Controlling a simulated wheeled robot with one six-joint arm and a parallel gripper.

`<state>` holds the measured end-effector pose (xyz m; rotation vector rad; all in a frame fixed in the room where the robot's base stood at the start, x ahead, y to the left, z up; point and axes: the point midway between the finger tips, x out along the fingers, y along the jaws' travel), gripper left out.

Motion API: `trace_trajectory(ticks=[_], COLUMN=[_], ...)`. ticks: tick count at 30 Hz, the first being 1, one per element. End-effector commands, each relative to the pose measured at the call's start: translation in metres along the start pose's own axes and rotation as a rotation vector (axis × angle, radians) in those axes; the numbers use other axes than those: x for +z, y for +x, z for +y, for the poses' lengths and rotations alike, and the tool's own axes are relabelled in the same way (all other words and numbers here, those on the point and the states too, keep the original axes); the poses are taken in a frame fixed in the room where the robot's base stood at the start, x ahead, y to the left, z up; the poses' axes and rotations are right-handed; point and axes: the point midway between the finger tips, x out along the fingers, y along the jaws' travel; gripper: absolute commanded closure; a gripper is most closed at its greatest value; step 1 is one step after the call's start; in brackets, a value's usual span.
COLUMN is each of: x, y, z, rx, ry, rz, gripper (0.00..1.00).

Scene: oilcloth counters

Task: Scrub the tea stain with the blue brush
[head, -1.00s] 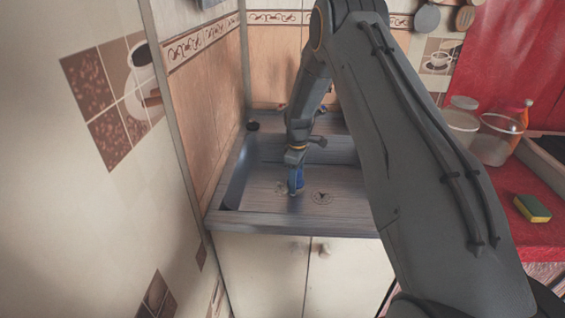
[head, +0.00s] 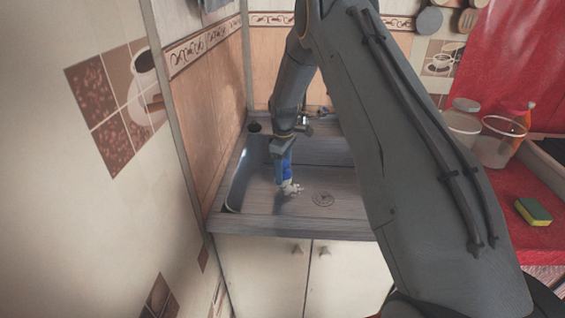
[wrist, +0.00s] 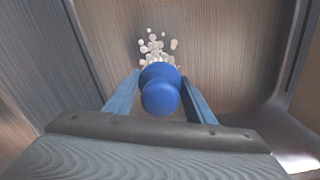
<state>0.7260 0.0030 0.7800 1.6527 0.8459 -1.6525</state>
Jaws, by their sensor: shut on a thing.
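My gripper (head: 283,152) is shut on the blue brush (head: 285,170), which it holds in the sink basin with the head end down. In the wrist view, the brush's rounded blue handle (wrist: 160,95) sits between the two fingers. A cluster of whitish suds (head: 291,188) lies at the brush's lower end, and it shows as small pale blobs in the wrist view (wrist: 157,44). No brown tea stain can be made out; the brush and suds may cover it. The bristles are mostly hidden.
The sink (head: 258,222) has raised walls close around my gripper, with a drain (head: 323,199) right of the brush. A tiled wall stands close at left. On the red counter at right are a sponge (head: 534,211), a clear container (head: 497,142) and an orange bottle (head: 527,113).

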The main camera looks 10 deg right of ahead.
Motion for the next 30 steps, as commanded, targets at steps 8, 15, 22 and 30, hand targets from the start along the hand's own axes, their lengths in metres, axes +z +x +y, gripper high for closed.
trace_trajectory(ticks=[8, 15, 22, 30], x=[-0.002, -0.003, -0.003, -0.002], y=[-0.027, -0.036, -0.036, -0.037], z=[-0.002, -0.002, -0.002, -0.002], rx=[0.000, 0.000, 0.000, 0.000], ry=[-0.003, -0.004, -0.004, 0.002], rz=[0.000, 0.000, 0.000, 0.000], gripper=[0.72, 0.72, 0.72, 0.72])
